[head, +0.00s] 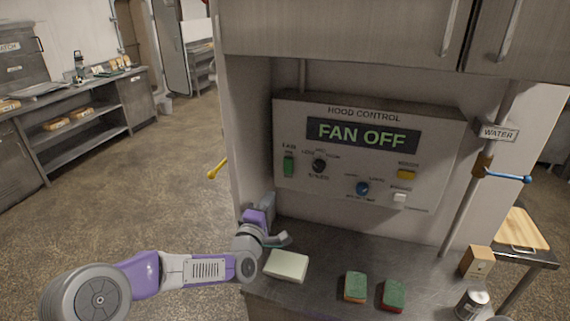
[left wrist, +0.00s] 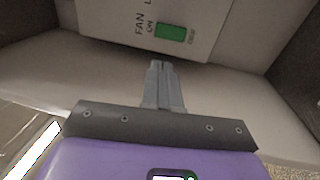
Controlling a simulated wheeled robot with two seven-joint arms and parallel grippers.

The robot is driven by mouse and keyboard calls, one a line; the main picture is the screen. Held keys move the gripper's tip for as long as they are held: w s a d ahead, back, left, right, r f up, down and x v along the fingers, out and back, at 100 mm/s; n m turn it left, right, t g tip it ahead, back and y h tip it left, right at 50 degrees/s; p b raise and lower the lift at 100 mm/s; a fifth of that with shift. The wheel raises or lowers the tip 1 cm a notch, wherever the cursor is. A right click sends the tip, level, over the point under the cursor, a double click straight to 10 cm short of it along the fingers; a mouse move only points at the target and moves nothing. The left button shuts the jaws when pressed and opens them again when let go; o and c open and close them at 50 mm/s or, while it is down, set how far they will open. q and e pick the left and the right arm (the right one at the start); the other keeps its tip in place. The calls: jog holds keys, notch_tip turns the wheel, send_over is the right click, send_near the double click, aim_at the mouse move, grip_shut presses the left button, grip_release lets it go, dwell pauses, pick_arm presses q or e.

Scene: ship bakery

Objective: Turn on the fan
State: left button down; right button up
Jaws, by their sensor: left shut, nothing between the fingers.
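The hood control panel (head: 450,155) is a grey box on the back wall above the steel counter. Its display (head: 362,135) reads "FAN OFF". The green fan switch (head: 289,166) sits at the panel's left side, under the label "FAN"; it also shows in the left wrist view (left wrist: 170,32), with "ON" beside one end. My left gripper (left wrist: 162,66) is shut and empty, its fingertips just short of the panel's edge near the green switch, apart from the switch itself. In the head view my left gripper (head: 278,240) is low, below the panel. My right gripper is not in view.
The panel also bears a black knob (head: 319,165), a blue knob (head: 362,188), a yellow button (head: 407,174) and a white button (head: 399,197). On the counter lie a pale block (head: 287,266), two sponges (head: 355,287) (head: 393,294) and a can (head: 471,304). A pipe with a blue-handled valve (head: 513,177) stands right.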

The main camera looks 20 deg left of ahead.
aim_at(287, 162)
pick_arm(q)
jog(key=w+p, duration=0.1)
jog(key=w, duration=0.3)
jog(key=w+r+p, duration=0.1)
jog(key=w, duration=0.4)
jog(key=w+p, duration=0.1)
jog(key=w, duration=0.4)
jog(key=shift+d+r, duration=0.25)
jog(key=shift+r, duration=0.15)
